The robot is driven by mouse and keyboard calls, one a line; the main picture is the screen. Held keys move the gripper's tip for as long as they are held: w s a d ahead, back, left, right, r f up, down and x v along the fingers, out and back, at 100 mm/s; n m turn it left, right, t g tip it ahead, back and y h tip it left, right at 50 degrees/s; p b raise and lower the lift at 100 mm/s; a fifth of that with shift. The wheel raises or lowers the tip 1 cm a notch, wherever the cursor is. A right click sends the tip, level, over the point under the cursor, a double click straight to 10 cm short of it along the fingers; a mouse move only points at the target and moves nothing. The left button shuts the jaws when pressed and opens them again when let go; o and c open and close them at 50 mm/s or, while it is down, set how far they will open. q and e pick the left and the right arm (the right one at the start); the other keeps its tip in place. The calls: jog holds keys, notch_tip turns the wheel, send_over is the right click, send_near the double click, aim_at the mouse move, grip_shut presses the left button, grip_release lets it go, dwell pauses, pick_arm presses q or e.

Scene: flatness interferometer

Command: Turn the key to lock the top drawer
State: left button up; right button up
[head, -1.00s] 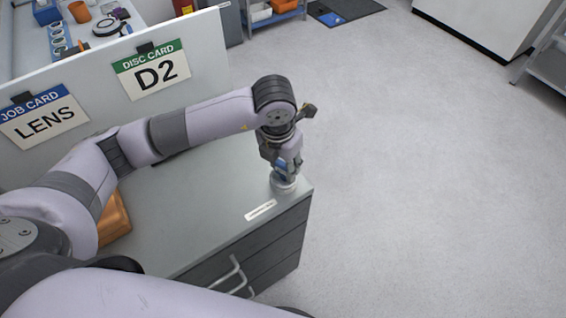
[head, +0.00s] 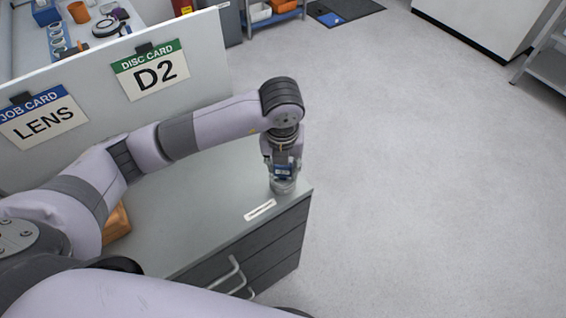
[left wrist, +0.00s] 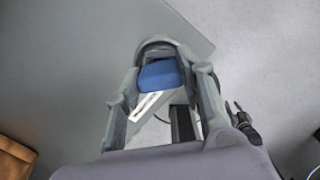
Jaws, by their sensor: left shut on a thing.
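The blue key (head: 283,172) stands at the round grey lock (head: 283,186) on the cabinet top, near its right corner. My left gripper (head: 283,178) points down over the lock and is shut on the key. In the left wrist view the key's blue head (left wrist: 160,76) shows between the two fingers, with the lock's rounded rim (left wrist: 155,44) beyond it. The key's lower part is hidden. The top drawer (head: 285,224) is in the cabinet's dark front and looks closed. My right gripper is not in view.
A white label strip (head: 260,210) lies on the cabinet top (head: 190,215). An orange-brown object (head: 117,222) is partly behind my left arm. A white panel (head: 205,65) with LENS and D2 cards stands behind. Open floor (head: 420,190) lies to the right.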

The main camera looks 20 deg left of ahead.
pick_arm(q)
jog(key=shift+n, duration=1.7)
jog(key=shift+n+y+p, duration=0.3)
jog(key=shift+n+p, duration=0.2)
jog(key=shift+n, duration=1.2)
jog(key=n+p, duration=0.1)
jog(key=n, duration=0.1)
jog(key=shift+r+n+g, duration=0.1)
jog(key=shift+n+g, duration=0.2)
jog(key=o, duration=1.2)
